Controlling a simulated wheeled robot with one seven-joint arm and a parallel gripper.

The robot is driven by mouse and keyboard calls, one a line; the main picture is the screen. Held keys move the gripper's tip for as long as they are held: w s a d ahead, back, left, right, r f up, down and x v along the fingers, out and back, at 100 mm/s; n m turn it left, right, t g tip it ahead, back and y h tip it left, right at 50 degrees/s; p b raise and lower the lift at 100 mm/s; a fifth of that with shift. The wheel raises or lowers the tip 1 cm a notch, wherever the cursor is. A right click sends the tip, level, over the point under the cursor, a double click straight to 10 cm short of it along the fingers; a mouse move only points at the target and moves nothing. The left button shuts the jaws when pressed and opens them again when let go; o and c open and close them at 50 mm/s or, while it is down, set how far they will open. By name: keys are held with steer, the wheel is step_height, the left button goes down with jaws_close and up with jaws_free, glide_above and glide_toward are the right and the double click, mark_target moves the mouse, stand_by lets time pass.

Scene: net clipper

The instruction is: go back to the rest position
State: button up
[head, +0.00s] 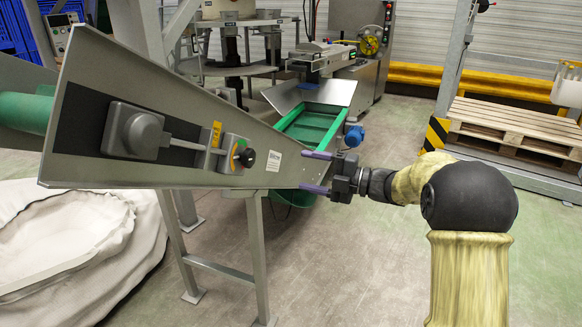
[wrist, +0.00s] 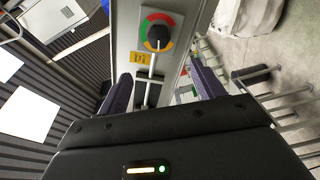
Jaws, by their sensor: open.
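My gripper (head: 316,172) is open in the head view, at the right end of the grey sloped metal panel. Its two purple fingers point left, one near the panel's upper edge and one near its lower corner. In the wrist view my gripper (wrist: 160,90) shows its fingers spread apart, with nothing held between them. A black knob (head: 247,158) on a coloured dial sits on the panel to the left of the fingers. The knob also shows in the wrist view (wrist: 158,37), ahead of the fingers, with a metal rod running from it.
The grey panel (head: 85,170) stands on metal legs (head: 262,250). A green conveyor tray (head: 310,125) lies behind my gripper. A white sack (head: 80,250) is at the lower left. A wooden pallet (head: 515,125) and a grey post (head: 455,60) stand right. Floor below my gripper is clear.

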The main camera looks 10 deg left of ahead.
steer(key=shift+s+d, duration=0.1)
steer(key=shift+d, duration=0.7)
